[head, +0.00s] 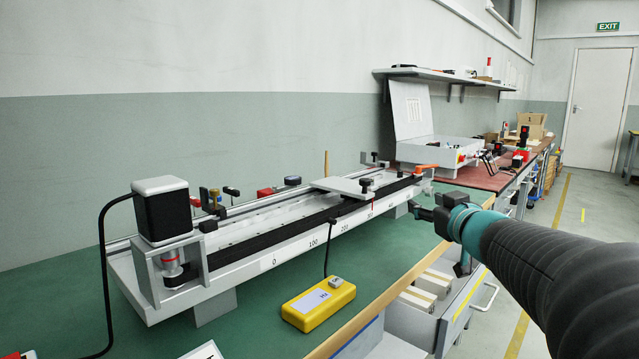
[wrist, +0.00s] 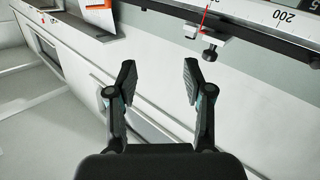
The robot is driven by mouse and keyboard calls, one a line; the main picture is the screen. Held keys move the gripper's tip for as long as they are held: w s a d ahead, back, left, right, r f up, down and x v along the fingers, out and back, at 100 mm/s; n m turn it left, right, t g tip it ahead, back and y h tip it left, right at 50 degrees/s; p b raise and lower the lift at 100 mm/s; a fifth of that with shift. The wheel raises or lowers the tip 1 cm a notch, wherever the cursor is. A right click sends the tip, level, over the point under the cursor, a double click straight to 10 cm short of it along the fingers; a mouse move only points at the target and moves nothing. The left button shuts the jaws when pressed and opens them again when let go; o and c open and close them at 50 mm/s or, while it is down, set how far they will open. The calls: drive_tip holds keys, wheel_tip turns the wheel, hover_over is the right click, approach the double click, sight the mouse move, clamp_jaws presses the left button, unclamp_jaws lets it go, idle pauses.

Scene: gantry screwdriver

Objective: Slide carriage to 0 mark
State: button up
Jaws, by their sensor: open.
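The carriage (head: 345,187) is a light grey plate across the rails of the long gantry (head: 250,245), toward its far right end. Its red pointer (head: 373,206) hangs over the front scale, well to the right of the 0 mark (head: 275,261). The wrist view shows the red pointer (wrist: 205,18) and a small black knob (wrist: 210,53) on a bracket, with the 200 mark (wrist: 287,18) to their right. My gripper (head: 413,207) is open and empty, in front of the gantry's right end. Its fingers (wrist: 159,80) are apart, below and left of the knob, touching nothing visible.
A motor box (head: 160,210) with a black cable stands at the gantry's left end. A yellow box (head: 318,303) lies on the green bench in front. An orange handle (head: 427,168) sits at the right end. An open drawer (head: 415,322) juts out below my arm.

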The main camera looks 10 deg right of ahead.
sight(368, 182)
drive_tip(key=s+a+r+n+y, duration=0.1)
drive_tip(key=a+r+y, duration=0.1)
drive_tip(key=a+y, duration=0.35)
drive_tip(key=shift+h, duration=0.35)
drive_tip(key=x, duration=0.7)
drive_tip(key=b+x, duration=0.1)
drive_tip(key=x, duration=0.5)
drive_tip(key=shift+w+a+f, duration=0.2)
drive_tip(key=shift+w+a, duration=0.15)
drive_tip(key=shift+c, duration=0.2)
clamp_jaws()
